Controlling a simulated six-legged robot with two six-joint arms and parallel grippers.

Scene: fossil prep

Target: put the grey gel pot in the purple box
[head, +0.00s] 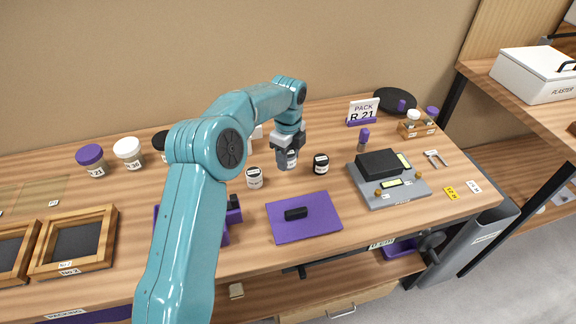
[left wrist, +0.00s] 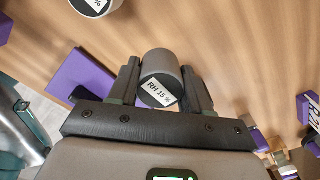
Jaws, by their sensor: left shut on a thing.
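The grey gel pot (head: 292,159) is between the fingers of my left gripper (head: 288,160), near the middle of the bench. In the left wrist view the pot (left wrist: 161,68) sits between both fingers, with a label reading RH 15 % on its dark end. My left gripper (left wrist: 160,88) is shut on it. I cannot tell whether the pot touches the bench. The purple box (head: 225,237) stands nearer the front edge, mostly hidden behind my left arm; only parts of its walls show. My right gripper is not in view.
A purple mat (head: 322,226) with a black object (head: 296,213) lies in front. A grey scale-like device (head: 376,192) is to the right. Wooden frames (head: 108,224) lie left.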

